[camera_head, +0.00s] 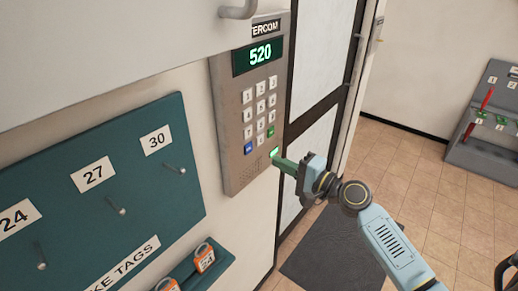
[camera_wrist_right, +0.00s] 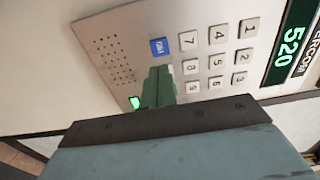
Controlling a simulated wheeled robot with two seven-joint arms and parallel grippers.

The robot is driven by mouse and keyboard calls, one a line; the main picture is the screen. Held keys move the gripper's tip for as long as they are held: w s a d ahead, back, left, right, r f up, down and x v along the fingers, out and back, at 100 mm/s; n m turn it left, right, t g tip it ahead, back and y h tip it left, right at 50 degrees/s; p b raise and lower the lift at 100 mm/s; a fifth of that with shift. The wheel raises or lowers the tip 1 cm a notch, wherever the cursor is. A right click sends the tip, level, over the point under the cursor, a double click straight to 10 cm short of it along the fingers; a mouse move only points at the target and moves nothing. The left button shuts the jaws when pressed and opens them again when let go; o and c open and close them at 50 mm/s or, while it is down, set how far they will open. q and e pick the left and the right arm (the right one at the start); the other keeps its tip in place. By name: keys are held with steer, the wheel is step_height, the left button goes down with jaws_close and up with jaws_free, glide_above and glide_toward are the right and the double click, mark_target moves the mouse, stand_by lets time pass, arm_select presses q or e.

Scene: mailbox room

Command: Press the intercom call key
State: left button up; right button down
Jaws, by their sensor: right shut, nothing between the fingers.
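The intercom (camera_head: 230,150) is a grey metal panel on the wall, its display (camera_head: 260,54) reading 520 in green. Below the number keys are a blue key (camera_head: 248,149), a green key (camera_head: 270,132) and, lower, a lit green key or lamp (camera_head: 273,152). My right gripper (camera_head: 275,157) is shut and empty, its green fingers pointing at the panel right by the lit green spot. In the right wrist view the fingertips (camera_wrist_right: 160,72) are beside the lit green spot (camera_wrist_right: 134,102) and cover part of the keypad. Whether they touch is unclear. My left gripper is out of view.
A teal key board (camera_head: 100,190) with numbered hooks hangs left of the intercom, with orange tags (camera_head: 204,257) below. A dark-framed door (camera_head: 318,90) is to the right. The tiled floor (camera_head: 420,160) is open.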

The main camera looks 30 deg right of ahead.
mark_target(249, 147)
steer(key=p+x, duration=0.1)
steer(key=x, duration=0.6)
steer(key=shift+w+a, duration=0.15)
steer(key=shift+w, duration=0.1)
steer(key=shift+w+a+b, duration=0.2)
steer(key=shift+w+b, duration=0.1)
steer(key=shift+w, duration=0.2)
steer(key=shift+a+r, duration=0.1)
steer(key=shift+r, duration=0.15)
steer(key=shift+s, duration=0.1)
steer(key=shift+s+d+f, duration=0.25)
steer(key=shift+s+d, duration=0.05)
steer(key=shift+s, duration=0.05)
steer(key=b+v, duration=0.2)
steer(key=v, duration=1.1)
steer(key=shift+s+b, duration=0.15)
steer(key=shift+b, duration=0.2)
